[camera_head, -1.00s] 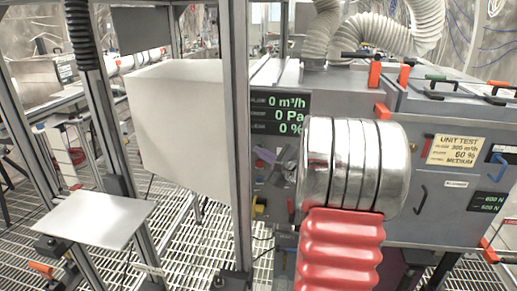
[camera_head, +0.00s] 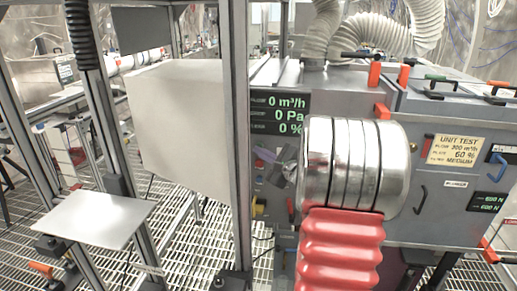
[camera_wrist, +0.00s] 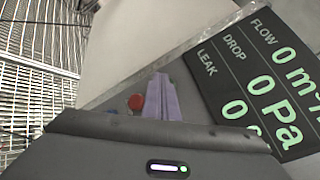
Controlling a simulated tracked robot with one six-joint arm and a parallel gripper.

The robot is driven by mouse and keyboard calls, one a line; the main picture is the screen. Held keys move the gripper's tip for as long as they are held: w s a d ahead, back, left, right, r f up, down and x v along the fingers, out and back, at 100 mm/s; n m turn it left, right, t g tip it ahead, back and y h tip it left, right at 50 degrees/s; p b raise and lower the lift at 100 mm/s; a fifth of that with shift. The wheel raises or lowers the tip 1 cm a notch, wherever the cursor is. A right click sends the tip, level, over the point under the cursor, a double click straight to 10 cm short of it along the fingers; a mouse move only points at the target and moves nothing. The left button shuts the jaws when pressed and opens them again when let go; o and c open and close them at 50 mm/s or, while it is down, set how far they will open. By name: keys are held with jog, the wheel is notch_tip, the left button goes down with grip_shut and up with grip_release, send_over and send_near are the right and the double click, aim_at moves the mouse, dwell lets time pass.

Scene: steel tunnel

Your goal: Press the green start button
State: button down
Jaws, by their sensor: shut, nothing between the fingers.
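My gripper (camera_head: 264,155) is in front of the grey machine's panel, just below the flow display (camera_head: 279,112). In the wrist view its narrow purple fingers (camera_wrist: 161,84) are closed together with nothing between them. A round red button (camera_wrist: 136,102) shows on the panel just left of the fingers. I cannot make out the green start button in either view; the gripper's dark body covers the lower part of the panel in the wrist view. Whether the fingertips touch the panel cannot be told. The display (camera_wrist: 262,85) reads zero flow, zero drop and zero leak.
A metal frame post (camera_head: 238,140) stands close left of the gripper, with a large pale box (camera_head: 180,125) beyond it. A yellow part (camera_head: 258,207) sits low by the post. A yellow unit-test label (camera_head: 458,150) and ribbed hoses (camera_head: 385,33) are on the machine's right side and top.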

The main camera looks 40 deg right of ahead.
jog(key=shift+w+d, duration=0.1)
jog(key=shift+d, duration=0.05)
jog(key=shift+w+d+r, duration=0.1)
jog(key=shift+w+d, duration=0.05)
jog(key=shift+d, duration=0.05)
dwell(0.3)
jog(key=shift+s+a, duration=0.2)
jog(key=shift+a, duration=0.1)
jog(key=shift+s+a, duration=0.1)
dwell(0.4)
jog(key=shift+s+a, duration=0.9)
jog(key=shift+a, duration=0.25)
jog(key=shift+s+a, duration=0.85)
jog(key=shift+a, duration=0.3)
